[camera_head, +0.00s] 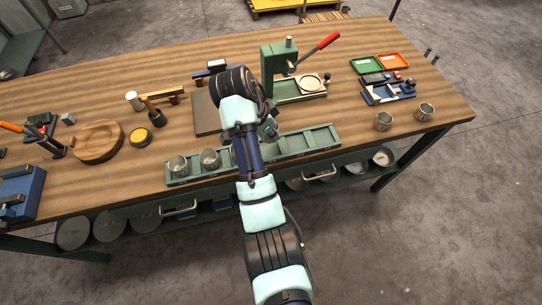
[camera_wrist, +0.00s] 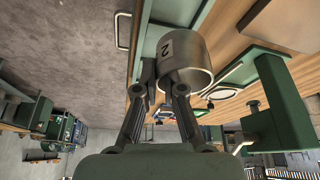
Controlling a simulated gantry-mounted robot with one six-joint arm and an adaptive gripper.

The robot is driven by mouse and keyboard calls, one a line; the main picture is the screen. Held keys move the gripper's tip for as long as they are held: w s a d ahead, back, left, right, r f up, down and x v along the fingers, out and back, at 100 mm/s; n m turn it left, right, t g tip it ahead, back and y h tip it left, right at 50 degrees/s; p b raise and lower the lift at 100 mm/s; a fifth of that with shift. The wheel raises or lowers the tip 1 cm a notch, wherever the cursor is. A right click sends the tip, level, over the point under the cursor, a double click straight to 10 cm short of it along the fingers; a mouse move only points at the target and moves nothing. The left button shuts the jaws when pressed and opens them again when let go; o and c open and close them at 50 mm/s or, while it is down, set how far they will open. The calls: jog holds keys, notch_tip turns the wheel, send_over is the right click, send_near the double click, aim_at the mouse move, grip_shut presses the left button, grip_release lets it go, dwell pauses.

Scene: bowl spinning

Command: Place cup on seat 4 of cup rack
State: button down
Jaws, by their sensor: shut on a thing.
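The cup rack (camera_head: 320,138) is a long green tray along the table's front edge in the head view. Two metal cups stand at its left end, a left one (camera_head: 178,166) and one beside it (camera_head: 210,159). The right part of the rack looks empty; its middle is hidden by my arm. In the wrist view my gripper (camera_wrist: 166,82) is shut on a grey metal cup (camera_wrist: 196,72) marked with a 2. That cup is hidden by my arm in the head view. Green rack surface (camera_wrist: 172,12) shows close beyond it; I cannot tell whether they touch.
Two more metal cups stand at the right table edge, one (camera_head: 383,121) and another (camera_head: 427,111). A green press with a red handle (camera_head: 327,40) stands behind the rack. A wooden round board (camera_head: 98,143) and a yellow-topped tin (camera_head: 140,137) lie to the left.

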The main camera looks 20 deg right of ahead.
notch_tip(320, 180, down, 8)
jog(key=shift+r+b, duration=0.15)
jog(key=shift+b, duration=0.45)
jog(key=c, duration=1.3)
grip_release()
jog(key=p+v, duration=0.6)
jog(key=v, duration=0.6)
